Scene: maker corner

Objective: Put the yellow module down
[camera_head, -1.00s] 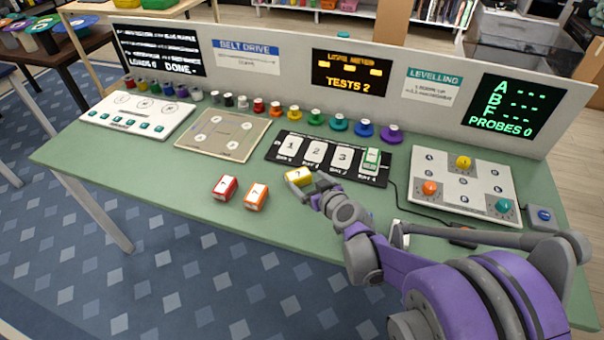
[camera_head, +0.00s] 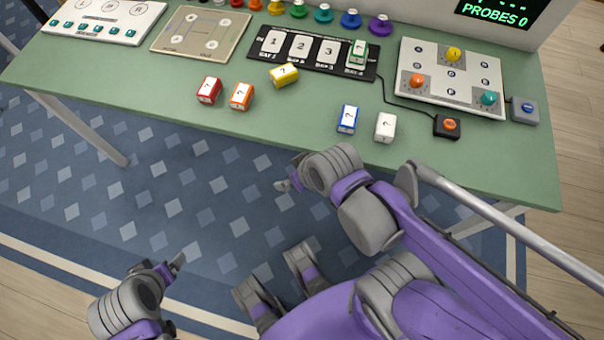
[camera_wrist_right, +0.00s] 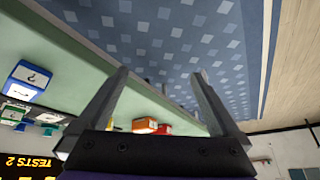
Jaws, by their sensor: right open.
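The yellow module (camera_head: 284,75) lies on the green table at the front edge of the black bay strip (camera_head: 262,55); I cannot tell whether they touch. My right gripper (camera_head: 290,180) is open and empty, out past the table's front edge and well away from the yellow module. Its two spread fingers show in the right wrist view (camera_wrist_right: 160,88). My left gripper (camera_head: 172,268) is low at the lower left over the floor; its jaw opening is unclear. A green module (camera_head: 357,53) sits in the strip's rightmost bay; bays 1, 2 and 3 look empty.
Red (camera_head: 209,90) and orange (camera_head: 241,96) modules stand left of the yellow one. Blue (camera_head: 347,118) and white (camera_head: 385,127) modules stand to the right, beside a small black button box (camera_head: 447,126). A knob panel (camera_head: 480,105) is at right. The table's front middle is clear.

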